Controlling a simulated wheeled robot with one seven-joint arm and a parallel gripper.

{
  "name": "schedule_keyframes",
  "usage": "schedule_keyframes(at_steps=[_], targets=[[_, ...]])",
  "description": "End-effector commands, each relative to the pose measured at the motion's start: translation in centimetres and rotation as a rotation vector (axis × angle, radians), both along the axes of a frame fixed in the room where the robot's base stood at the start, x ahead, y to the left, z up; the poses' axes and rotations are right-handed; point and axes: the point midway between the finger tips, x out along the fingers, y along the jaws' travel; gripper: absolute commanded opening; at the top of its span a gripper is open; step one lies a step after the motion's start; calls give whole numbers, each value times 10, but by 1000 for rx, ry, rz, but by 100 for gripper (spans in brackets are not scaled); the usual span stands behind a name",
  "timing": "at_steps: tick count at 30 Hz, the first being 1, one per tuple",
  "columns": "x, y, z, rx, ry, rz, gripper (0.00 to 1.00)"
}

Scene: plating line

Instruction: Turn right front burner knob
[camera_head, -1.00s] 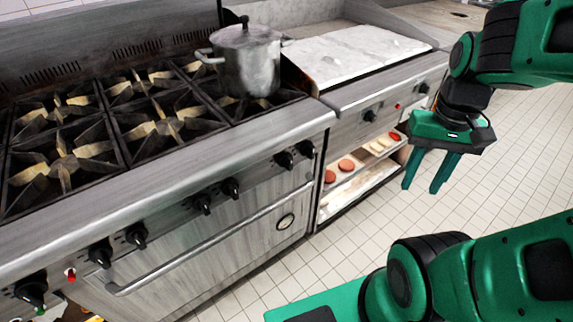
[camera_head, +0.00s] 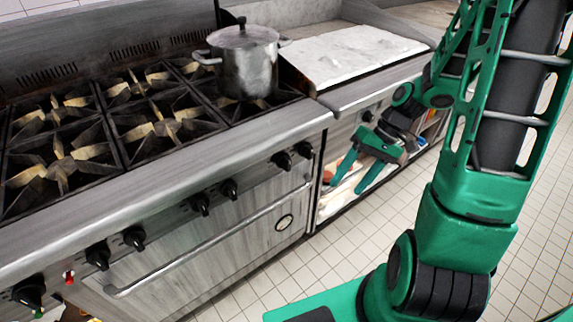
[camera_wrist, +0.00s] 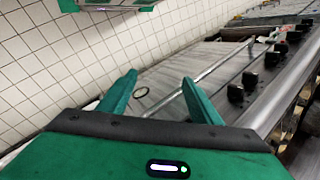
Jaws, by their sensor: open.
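The stove (camera_head: 200,140) has a row of black knobs along its front panel. The rightmost pair is a left knob (camera_head: 282,159) and a right knob (camera_head: 304,149), below the front edge near the right end. Which one serves the right front burner cannot be told. My gripper (camera_head: 348,187) is open and empty, to the right of this pair and lower in the picture, apart from both. In the wrist view my gripper (camera_wrist: 159,78) points along the oven front, with the near knobs (camera_wrist: 236,93) to the right of its fingers.
A lidded metal pot (camera_head: 245,65) stands at the back right of the burners. A long handle bar (camera_head: 210,240) crosses the oven door below the knobs. A flat griddle (camera_head: 355,55) adjoins the stove on the right, above an open shelf. The tiled floor (camera_head: 260,290) in front is clear.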

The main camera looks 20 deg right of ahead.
Motion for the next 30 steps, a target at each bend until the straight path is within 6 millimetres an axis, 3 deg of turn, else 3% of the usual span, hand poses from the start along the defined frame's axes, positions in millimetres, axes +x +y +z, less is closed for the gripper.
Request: schedule_keyframes(at_steps=[6, 12, 22, 30], targets=[[30, 21, -35, 239, -65, -18, 58], [58, 38, -52, 469, -160, -78, 58], [101, 40, -56, 819, -359, -261, 58], [117, 29, -51, 951, -455, -362, 58]])
